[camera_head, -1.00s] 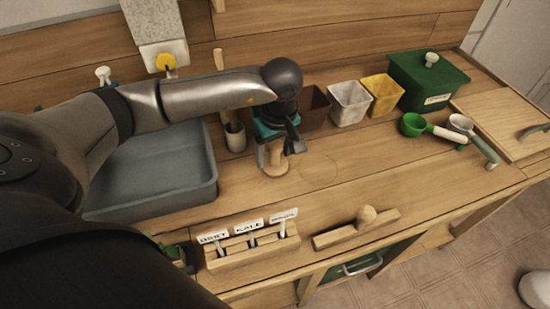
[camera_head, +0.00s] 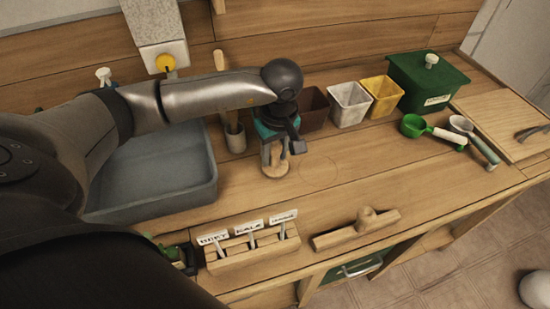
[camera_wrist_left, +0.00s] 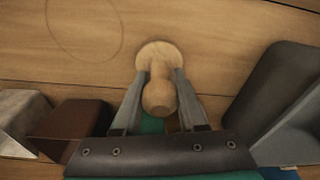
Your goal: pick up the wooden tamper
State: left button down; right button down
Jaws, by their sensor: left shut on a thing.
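The wooden tamper (camera_head: 275,170) stands upright on the bench, between the grey basin and a faint circle drawn on the wood. Its round base and knob handle also show in the left wrist view (camera_wrist_left: 159,95). My left gripper (camera_head: 277,150) is over it, with its two fingers on either side of the handle, shut on it. The base looks to be on or very close to the bench top; I cannot tell if there is a gap. My right gripper is not in view.
The grey basin (camera_head: 150,205) is left of the tamper. Brown (camera_head: 313,108), white (camera_head: 349,104) and yellow (camera_head: 382,95) pots stand behind to the right, with a green box (camera_head: 428,82). A label rack (camera_head: 252,252) and a wooden block with a knob (camera_head: 356,232) lie in front.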

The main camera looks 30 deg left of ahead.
pick_arm(q)
notch_tip(320, 180, up, 20)
jog(key=p, duration=0.2)
jog(key=shift+p, duration=0.35)
jog(key=c, duration=1.1)
grip_release()
grip_shut()
